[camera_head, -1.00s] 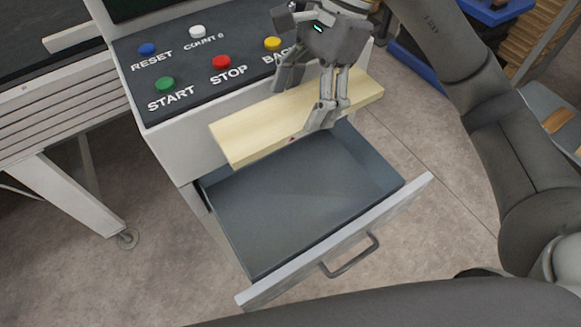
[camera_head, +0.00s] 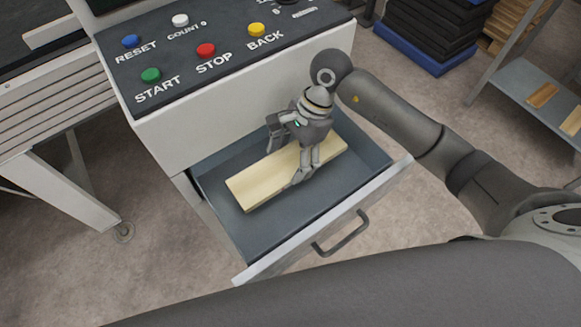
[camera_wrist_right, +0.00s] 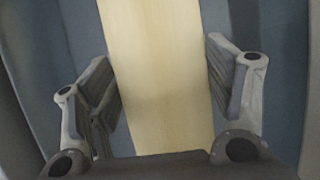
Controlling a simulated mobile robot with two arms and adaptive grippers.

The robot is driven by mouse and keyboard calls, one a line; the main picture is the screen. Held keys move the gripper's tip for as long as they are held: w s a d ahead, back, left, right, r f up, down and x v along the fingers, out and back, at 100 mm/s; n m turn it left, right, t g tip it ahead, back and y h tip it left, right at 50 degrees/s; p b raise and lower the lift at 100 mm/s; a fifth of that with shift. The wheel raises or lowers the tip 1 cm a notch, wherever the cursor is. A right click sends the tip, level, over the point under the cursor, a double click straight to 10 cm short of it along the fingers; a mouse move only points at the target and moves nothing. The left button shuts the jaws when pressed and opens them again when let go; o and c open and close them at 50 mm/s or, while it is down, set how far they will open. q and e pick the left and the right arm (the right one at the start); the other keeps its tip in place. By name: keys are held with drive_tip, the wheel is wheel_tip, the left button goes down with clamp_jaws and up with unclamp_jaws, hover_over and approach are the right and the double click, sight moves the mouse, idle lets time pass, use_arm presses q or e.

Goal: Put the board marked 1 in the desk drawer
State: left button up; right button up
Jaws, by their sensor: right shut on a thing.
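The pale wooden board (camera_head: 262,180) is inside the open desk drawer (camera_head: 225,222), lying lengthwise at a slant; whether it rests on the bottom is hard to tell. No number shows on it. My right gripper (camera_head: 295,163) is shut on the board toward its right part, reaching down from above. In the right wrist view the board (camera_wrist_right: 155,60) runs between the two fingers of the gripper (camera_wrist_right: 163,78), with blue-grey drawer walls at both sides. My left gripper is not in view.
The drawer front with its handle (camera_head: 342,232) is pulled out toward me. Above the drawer is a control panel (camera_head: 225,75) with coloured buttons. A grey shelf (camera_head: 530,85) and a dark stack (camera_head: 430,30) stand at the right.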

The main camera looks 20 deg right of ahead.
sight(290, 171)
wheel_tip(290, 171, down, 2)
drive_tip(key=shift+f, duration=0.1)
wheel_tip(290, 171, down, 3)
drive_tip(key=shift+f, duration=0.15)
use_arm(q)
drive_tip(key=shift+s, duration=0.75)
use_arm(e)
drive_tip(key=shift+f, duration=0.1)
drive_tip(key=shift+f, duration=0.1)
drive_tip(key=o, duration=1.1)
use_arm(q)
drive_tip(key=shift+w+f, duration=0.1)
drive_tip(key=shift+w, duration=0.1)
